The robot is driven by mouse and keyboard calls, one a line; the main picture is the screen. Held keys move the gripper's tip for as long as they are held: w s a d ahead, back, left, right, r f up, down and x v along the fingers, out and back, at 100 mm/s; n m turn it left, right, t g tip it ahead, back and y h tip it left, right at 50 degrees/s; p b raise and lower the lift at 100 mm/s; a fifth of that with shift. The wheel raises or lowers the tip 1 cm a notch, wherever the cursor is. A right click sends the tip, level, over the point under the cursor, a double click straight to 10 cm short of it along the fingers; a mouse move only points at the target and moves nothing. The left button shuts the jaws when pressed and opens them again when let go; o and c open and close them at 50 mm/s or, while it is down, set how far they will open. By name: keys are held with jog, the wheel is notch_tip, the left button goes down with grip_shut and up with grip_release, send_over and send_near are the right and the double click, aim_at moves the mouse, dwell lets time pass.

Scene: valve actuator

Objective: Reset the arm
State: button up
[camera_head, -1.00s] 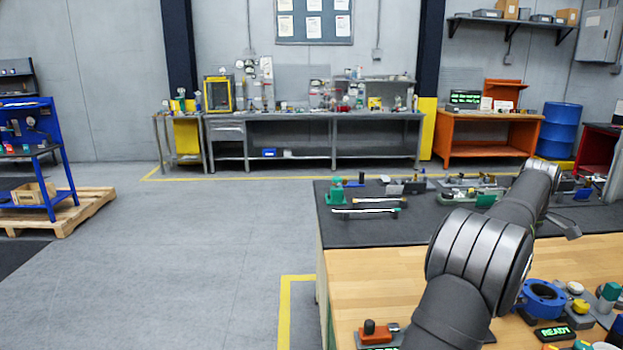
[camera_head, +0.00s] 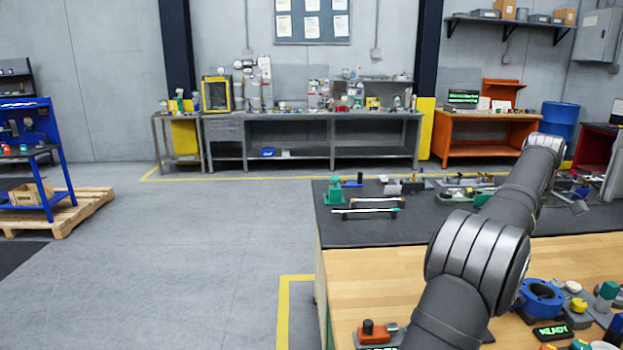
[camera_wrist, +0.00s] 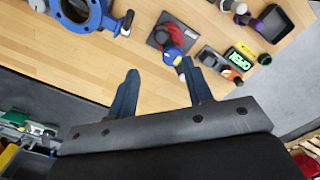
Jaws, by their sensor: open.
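My gripper (camera_wrist: 158,92) shows in the wrist view with its two dark blue fingers spread apart and nothing between them. It is above the wooden bench top (camera_wrist: 130,50). A blue-ended device on a dark square base (camera_wrist: 165,34) stands on the wood beyond the right finger. A blue flanged valve body (camera_wrist: 85,12) lies beyond the left finger; the same kind of blue ring (camera_head: 540,297) shows in the head view at the right. In the head view my arm crosses the bench and the gripper itself cannot be made out.
A green-lit display (camera_wrist: 238,58) and small knobs stand on the wood at the right of the wrist view. A black mat (camera_head: 420,225) with several tools and parts covers the bench's far side. Open floor (camera_head: 200,260) lies left of the bench.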

notch_tip(320, 180, down, 13)
jog(key=shift+s+a+f+m, duration=0.1)
jog(key=shift+s+a+m, duration=0.3)
jog(key=shift+s+m, duration=0.2)
jog(key=o, duration=1.1)
jog(key=shift+c, duration=0.2)
jog(key=shift+o, duration=0.6)
jog(key=a+r+m+t+h, duration=0.1)
jog(key=a+r+m+h, duration=0.1)
jog(key=a+r+m, duration=0.35)
jog(key=a+r+m+t+h, duration=0.2)
jog(key=a+r, duration=0.4)
jog(key=r, duration=0.5)
jog(key=s+x, duration=0.1)
jog(key=x, duration=0.9)
